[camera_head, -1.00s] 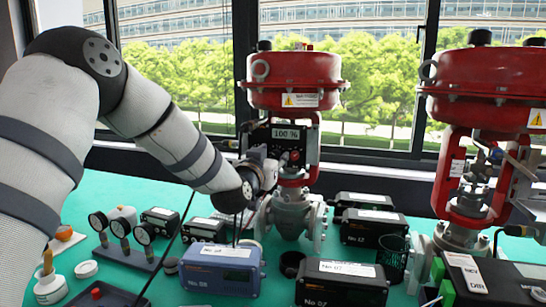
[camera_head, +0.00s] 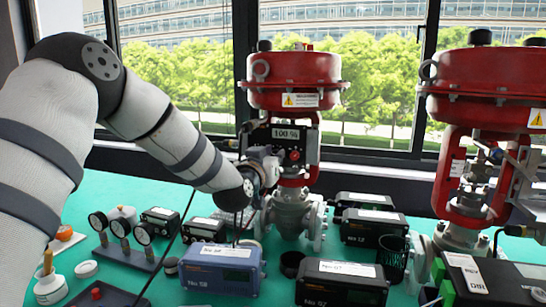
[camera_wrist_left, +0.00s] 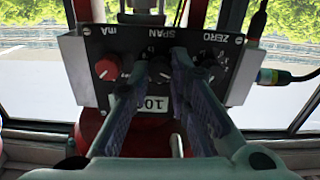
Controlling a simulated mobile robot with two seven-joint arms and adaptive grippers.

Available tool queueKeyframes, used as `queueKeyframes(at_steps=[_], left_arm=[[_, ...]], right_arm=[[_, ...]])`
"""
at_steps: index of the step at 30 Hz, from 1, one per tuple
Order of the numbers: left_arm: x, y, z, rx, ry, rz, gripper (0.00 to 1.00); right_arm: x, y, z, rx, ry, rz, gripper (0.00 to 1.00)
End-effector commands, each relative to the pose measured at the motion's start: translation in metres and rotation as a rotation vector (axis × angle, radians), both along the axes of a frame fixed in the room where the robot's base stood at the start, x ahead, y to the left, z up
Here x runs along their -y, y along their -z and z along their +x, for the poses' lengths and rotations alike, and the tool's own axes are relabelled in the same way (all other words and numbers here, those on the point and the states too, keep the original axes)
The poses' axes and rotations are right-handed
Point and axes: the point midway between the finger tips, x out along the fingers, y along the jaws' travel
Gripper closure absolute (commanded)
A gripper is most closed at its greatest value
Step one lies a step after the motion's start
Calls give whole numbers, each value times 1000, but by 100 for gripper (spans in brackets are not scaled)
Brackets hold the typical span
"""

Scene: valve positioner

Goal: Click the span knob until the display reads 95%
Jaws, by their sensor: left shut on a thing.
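The positioner panel (camera_wrist_left: 205,42) appears upside down in the left wrist view, marked mA, SPAN and ZERO. The dark span knob (camera_wrist_left: 160,72) sits in its middle, under the SPAN label. My left gripper (camera_wrist_left: 160,66) is shut on the span knob, one finger on each side. The display (camera_head: 286,134) reads 100 % in the head view; in the wrist view a finger covers part of it. A red knob (camera_wrist_left: 107,69) is beside the span knob, under mA. The zero knob is partly hidden by the other finger. My right gripper is in neither view.
The panel is on a red-topped valve (camera_head: 293,80); a second red valve (camera_head: 490,90) stands at the right. Several positioner boxes, including a blue one (camera_head: 222,270), and small gauges (camera_head: 120,226) lie on the green table (camera_head: 190,290). Windows are behind.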

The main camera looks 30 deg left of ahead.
Motion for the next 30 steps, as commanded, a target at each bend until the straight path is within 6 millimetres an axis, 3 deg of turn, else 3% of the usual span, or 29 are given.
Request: queueKeyframes(at_steps=[15,30], left_arm=[[-1,-1,0,78,-1,-316,100],[-1,-1,0,98,-1,-398,100]], right_arm=[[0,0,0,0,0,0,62],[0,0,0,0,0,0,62]])
